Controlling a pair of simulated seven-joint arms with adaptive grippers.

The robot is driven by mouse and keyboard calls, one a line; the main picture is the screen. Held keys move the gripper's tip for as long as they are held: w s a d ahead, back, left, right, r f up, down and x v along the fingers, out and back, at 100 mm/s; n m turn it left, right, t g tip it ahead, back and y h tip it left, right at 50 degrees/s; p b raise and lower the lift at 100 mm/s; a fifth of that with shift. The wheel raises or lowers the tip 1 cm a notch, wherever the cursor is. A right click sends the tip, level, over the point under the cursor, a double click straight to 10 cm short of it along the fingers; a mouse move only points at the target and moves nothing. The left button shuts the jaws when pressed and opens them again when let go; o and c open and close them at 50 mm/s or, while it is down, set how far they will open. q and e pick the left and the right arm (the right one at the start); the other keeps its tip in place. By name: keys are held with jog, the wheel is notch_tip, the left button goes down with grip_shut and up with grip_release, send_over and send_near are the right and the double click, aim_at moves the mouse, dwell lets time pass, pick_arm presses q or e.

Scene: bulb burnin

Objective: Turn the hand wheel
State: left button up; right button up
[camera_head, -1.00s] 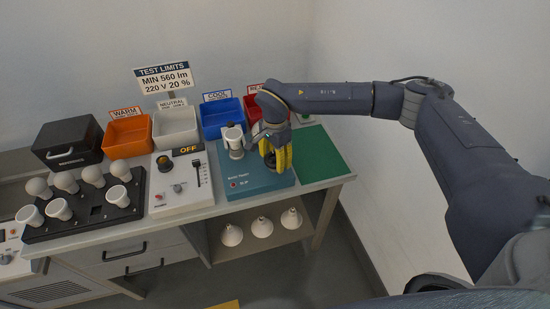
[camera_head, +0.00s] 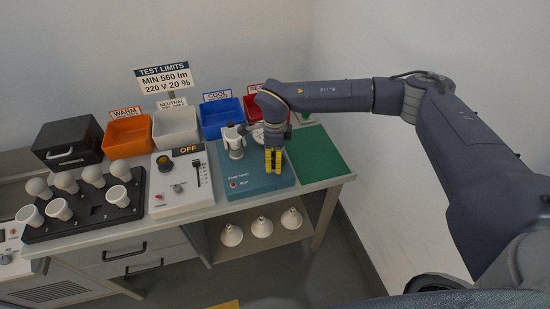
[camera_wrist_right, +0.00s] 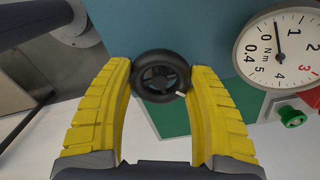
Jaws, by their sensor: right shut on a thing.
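The black hand wheel (camera_wrist_right: 160,98) shows in the right wrist view, a small ring with spokes and a short pale handle stub at its lower right. My right gripper (camera_head: 273,160) is shut on it, with one yellow finger against each side of the rim. In the head view the gripper points down over the teal tester (camera_head: 247,181) and hides the wheel. A round white dial marked N m (camera_wrist_right: 283,50) is beside the wheel in the wrist view. My left gripper is not in view.
A white fixture (camera_head: 235,142) stands on the tester, left of my gripper. A grey control box (camera_head: 180,185) and a black bulb tray (camera_head: 95,215) are farther left. Coloured bins, including the blue one (camera_head: 221,117), line the back. The green mat (camera_head: 316,156) at right is clear.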

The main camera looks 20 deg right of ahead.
jog(key=m, duration=1.4)
jog(key=shift+m, duration=0.3)
jog(key=m, duration=0.3)
jog(key=shift+m, duration=0.3)
jog(key=m, duration=0.3)
jog(key=shift+m, duration=0.4)
jog(key=m, duration=0.6)
jog(key=shift+m, duration=0.4)
